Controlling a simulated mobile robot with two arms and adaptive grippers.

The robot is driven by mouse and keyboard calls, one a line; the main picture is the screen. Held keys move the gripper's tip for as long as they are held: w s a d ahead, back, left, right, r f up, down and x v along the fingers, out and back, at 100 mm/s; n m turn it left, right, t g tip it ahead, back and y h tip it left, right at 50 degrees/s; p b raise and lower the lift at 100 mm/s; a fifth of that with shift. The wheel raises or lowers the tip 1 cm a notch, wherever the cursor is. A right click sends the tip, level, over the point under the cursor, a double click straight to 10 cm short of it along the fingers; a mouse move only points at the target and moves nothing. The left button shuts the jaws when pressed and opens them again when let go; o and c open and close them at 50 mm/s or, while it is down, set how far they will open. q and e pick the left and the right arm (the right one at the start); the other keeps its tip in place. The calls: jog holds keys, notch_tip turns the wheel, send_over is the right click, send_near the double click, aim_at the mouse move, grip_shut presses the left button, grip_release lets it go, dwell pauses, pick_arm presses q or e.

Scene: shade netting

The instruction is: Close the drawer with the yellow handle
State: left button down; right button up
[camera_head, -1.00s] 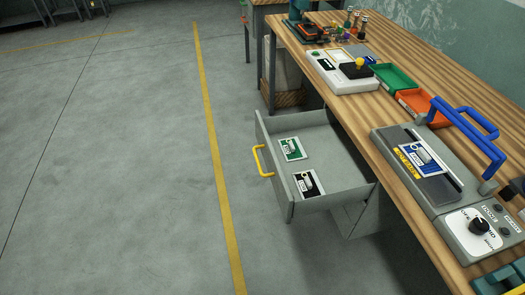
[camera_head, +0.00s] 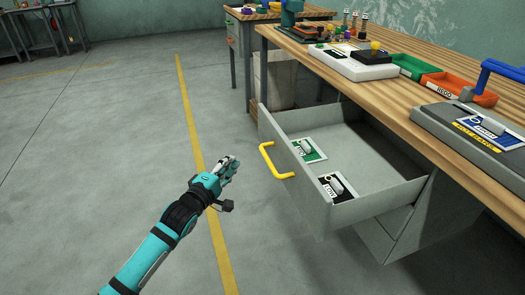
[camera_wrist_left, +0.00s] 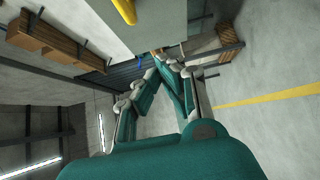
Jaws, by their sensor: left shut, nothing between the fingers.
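The grey drawer (camera_head: 300,190) under the wooden workbench is pulled far out. Its yellow handle (camera_head: 272,162) is on the front panel, which faces left. A green card (camera_head: 309,150) and a black card (camera_head: 338,187) lie inside. My left gripper (camera_head: 232,165) is shut and empty, a short gap to the left of the handle and not touching it. In the left wrist view the fingers of my left gripper (camera_wrist_left: 157,58) are together, and the yellow handle (camera_wrist_left: 125,10) shows at the top edge. My right gripper is not in view.
The workbench top (camera_head: 405,95) carries a green tray (camera_head: 411,66), an orange tray (camera_head: 458,88), a grey device with a blue handle (camera_head: 500,75) and a white joystick box (camera_head: 358,64). A yellow line (camera_head: 190,110) crosses the open floor at left.

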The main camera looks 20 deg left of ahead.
pick_arm(q)
jog(key=shift+w+d+b, duration=0.5)
jog(key=shift+w+d, duration=0.35)
jog(key=shift+w, duration=1.05)
jog(key=shift+w+d+b, duration=0.5)
jog(key=shift+w+d, duration=0.3)
jog(key=shift+w, duration=1.1)
jog(key=shift+w+d+b, duration=0.5)
jog(key=shift+w+d, duration=0.35)
jog(key=shift+w, duration=1.05)
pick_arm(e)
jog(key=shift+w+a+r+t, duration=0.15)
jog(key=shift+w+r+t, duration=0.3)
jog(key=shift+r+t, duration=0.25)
